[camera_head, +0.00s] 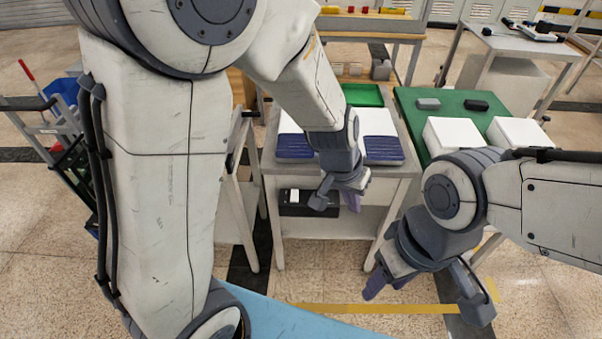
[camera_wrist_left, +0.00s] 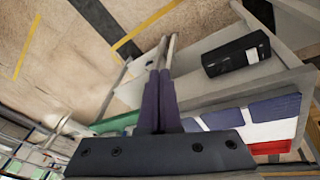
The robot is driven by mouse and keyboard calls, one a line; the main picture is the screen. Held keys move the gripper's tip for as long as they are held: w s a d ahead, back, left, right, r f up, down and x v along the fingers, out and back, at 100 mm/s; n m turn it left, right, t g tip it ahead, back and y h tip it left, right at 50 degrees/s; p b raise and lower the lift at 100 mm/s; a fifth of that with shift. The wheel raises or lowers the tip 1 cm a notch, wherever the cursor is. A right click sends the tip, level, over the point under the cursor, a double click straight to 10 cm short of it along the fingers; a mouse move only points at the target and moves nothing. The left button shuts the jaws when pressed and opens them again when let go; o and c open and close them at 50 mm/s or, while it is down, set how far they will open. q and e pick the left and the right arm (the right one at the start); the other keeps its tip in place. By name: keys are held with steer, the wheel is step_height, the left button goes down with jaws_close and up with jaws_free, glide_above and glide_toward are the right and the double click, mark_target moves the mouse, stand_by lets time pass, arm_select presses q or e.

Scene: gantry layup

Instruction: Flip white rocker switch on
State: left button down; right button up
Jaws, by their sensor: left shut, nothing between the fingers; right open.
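A black box (camera_head: 297,210) sits below the top of the middle bench, with a small white patch (camera_head: 294,196) on it that looks like the white rocker switch. In the left wrist view the black box (camera_wrist_left: 225,60) shows at the upper right, with the white patch (camera_wrist_left: 252,56) near its end. Whether the switch is on or off is too small to tell. My left gripper (camera_head: 353,203) is shut and empty in front of the bench, hiding the box's right part in the head view. My right gripper (camera_head: 430,290) is open and empty, low at the right.
The middle bench (camera_head: 270,170) carries blue pads (camera_head: 384,150), white sheets and a green tray (camera_head: 363,95). A green-topped table (camera_head: 408,105) with white blocks (camera_head: 452,136) stands to the right. A cart (camera_head: 60,130) is at the left.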

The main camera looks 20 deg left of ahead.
arm_select(q)
steer(key=w+a+f+n+t+y+p, duration=0.1)
steer(key=w+a+f+n+y, duration=0.1)
steer(key=w+a+f, duration=0.3)
steer(key=w+a+f+n+t+y+p, duration=0.1)
steer(key=w+a+f+n, duration=0.2)
steer(key=a, duration=1)
steer(key=w+f, duration=0.3)
steer(key=w, duration=0.2)
steer(key=shift+w+a+f+n+y, duration=0.2)
steer(key=shift+n+y, duration=0.2)
arm_select(e)
step_height(320, 180, up, 3)
steer(key=shift+r, duration=0.2)
arm_select(q)
steer(key=b, duration=0.2)
glide_toward(295, 192)
steer(key=x, duration=0.5)
steer(key=shift+w+f, duration=0.1)
steer(key=shift+f, duration=0.25)
steer(key=shift+w+a+f, duration=0.15)
steer(key=shift+w+f, duration=0.05)
steer(key=shift+f, duration=0.3)
arm_select(e)
steer(key=shift+f, duration=1.35)
steer(key=shift+r, duration=0.1)
